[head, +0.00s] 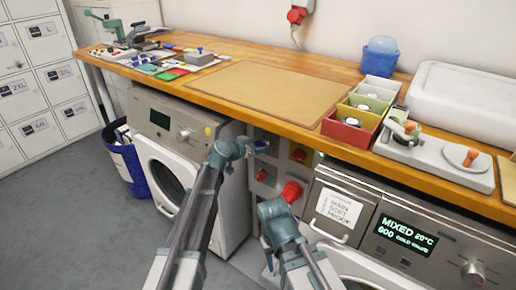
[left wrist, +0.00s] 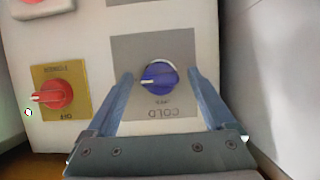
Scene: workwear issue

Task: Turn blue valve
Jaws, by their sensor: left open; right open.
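The blue valve (left wrist: 158,77) is a round knob with a pale pointer, on a grey plate marked COLD, upside down in the left wrist view. In the head view the valve (head: 262,143) shows small on the panel under the worktop. My left gripper (head: 256,147) is at the valve, with its fingers (left wrist: 160,88) open on either side of the knob. Gaps show between knob and fingers in the left wrist view. My right gripper (head: 272,212) is lower, in front of the panel, open; its fingertips are hard to make out.
A red knob (left wrist: 55,95) on a yellow plate is beside the blue valve. A larger red fitting (head: 291,191) is near my right gripper. Washing machines (head: 180,125) (head: 400,225) flank the panel. The wooden worktop (head: 330,70) runs above, and a blue bin (head: 128,165) stands left.

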